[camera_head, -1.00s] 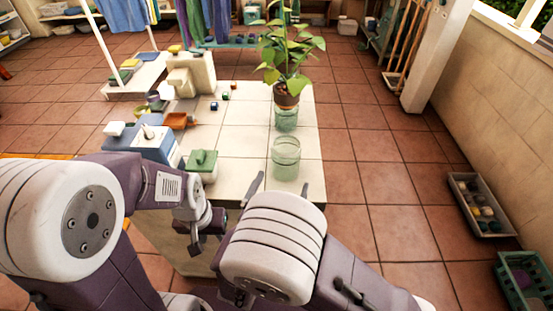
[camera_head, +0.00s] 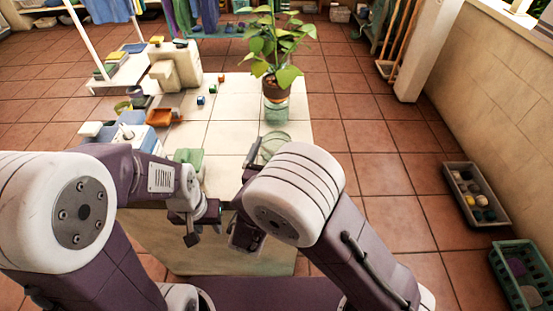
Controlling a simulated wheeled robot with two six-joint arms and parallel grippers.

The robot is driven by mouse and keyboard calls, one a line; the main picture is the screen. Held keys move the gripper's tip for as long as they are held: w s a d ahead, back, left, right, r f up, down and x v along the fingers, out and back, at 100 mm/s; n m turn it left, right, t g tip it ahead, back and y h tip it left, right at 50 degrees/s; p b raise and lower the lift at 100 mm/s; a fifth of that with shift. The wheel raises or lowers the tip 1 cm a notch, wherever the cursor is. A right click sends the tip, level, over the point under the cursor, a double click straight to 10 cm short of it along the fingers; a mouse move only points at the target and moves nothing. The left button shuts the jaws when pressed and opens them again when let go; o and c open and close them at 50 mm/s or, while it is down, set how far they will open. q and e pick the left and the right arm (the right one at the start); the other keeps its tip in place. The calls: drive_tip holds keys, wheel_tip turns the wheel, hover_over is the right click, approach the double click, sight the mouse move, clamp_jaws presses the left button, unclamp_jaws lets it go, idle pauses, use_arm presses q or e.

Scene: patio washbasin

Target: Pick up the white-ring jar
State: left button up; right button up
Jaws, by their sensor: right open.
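A clear greenish glass jar (camera_head: 274,143) stands upright on the pale tiled counter (camera_head: 232,134), near its right edge. Its lower part is hidden by my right arm, and I cannot make out a white ring on it. A second glass jar (camera_head: 276,113) stands behind it, under a potted plant (camera_head: 276,88). My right gripper (camera_head: 254,152) is open at the near side of the front jar. One finger shows just left of the jar; the other is hidden by my wrist. My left gripper (camera_head: 194,224) hangs at the counter's near edge, away from the jars; its jaw opening is unclear.
A green block-like item (camera_head: 189,157), an orange tray (camera_head: 161,116) and a blue-and-white box (camera_head: 140,138) are on the counter's left. Small cubes (camera_head: 211,88) lie near a beige basin fixture (camera_head: 174,68). Crates (camera_head: 476,192) stand on the floor at right.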

drive_tip(key=shift+x, duration=0.9)
use_arm(q)
drive_tip(key=shift+f, duration=0.1)
use_arm(e)
drive_tip(key=shift+s, duration=0.1)
drive_tip(key=shift+c, duration=0.4)
drive_tip(key=c, duration=1.4)
